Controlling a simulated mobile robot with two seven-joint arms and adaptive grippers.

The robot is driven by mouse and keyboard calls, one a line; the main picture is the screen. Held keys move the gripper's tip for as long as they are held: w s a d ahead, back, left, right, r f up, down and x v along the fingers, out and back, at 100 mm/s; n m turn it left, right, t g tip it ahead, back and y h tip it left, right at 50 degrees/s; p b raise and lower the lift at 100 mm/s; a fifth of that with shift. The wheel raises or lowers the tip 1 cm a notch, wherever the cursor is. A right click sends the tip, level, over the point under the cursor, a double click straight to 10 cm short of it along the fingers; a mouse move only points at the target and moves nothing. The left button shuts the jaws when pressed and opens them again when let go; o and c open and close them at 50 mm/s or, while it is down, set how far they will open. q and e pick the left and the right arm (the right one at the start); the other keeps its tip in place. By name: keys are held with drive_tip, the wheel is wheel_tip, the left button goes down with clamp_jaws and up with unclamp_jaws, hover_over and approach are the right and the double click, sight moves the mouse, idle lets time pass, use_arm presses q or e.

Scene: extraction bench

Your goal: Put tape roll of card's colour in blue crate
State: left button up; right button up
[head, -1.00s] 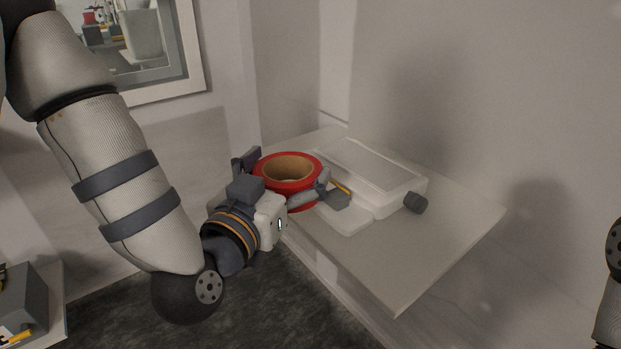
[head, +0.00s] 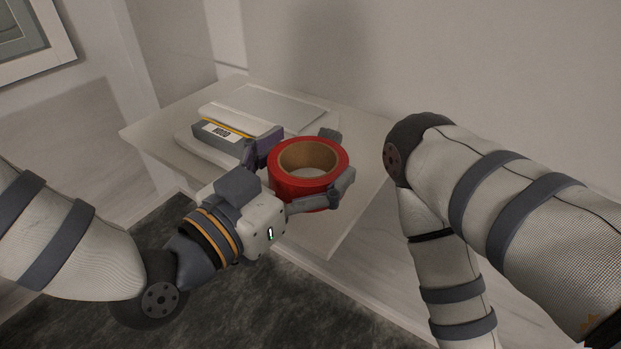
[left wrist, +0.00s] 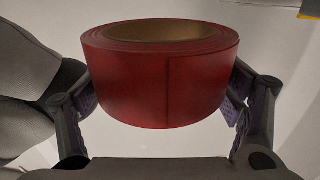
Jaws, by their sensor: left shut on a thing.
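A red tape roll (head: 308,168) with a brown cardboard core is in my left gripper (head: 303,172), whose fingers press on it from opposite sides. The roll is held level, in front of and over the near part of the white table. In the left wrist view the red tape roll (left wrist: 165,85) fills the space between the two fingers. My right arm shows at the right in the head view, but its gripper is not visible. Neither a blue crate nor a coloured card is seen.
A white table (head: 350,215) stands against the wall. A flat white device (head: 265,105) with a grey top lies on it, and a grey box with a yellow edge and a label (head: 221,133) is at its front. The table's right part is clear.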

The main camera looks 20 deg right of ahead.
use_arm(q)
drive_tip(key=shift+w+d+f, duration=0.2)
drive_tip(key=shift+d+f, duration=0.15)
drive_tip(key=shift+f, duration=0.15)
drive_tip(key=shift+w+d+f, duration=0.15)
drive_tip(key=shift+d+f, duration=0.15)
drive_tip(key=shift+f, duration=0.15)
drive_tip(key=f, duration=0.2)
drive_tip(key=f+b, duration=0.1)
drive_tip(key=f, duration=0.1)
drive_tip(key=shift+w+d, duration=0.1)
drive_tip(key=shift+d, duration=0.2)
drive_tip(key=shift+r, duration=0.2)
drive_tip(key=o, duration=0.8)
drive_tip(key=shift+f, duration=0.2)
drive_tip(key=o, duration=0.3)
drive_tip(key=shift+r, duration=0.1)
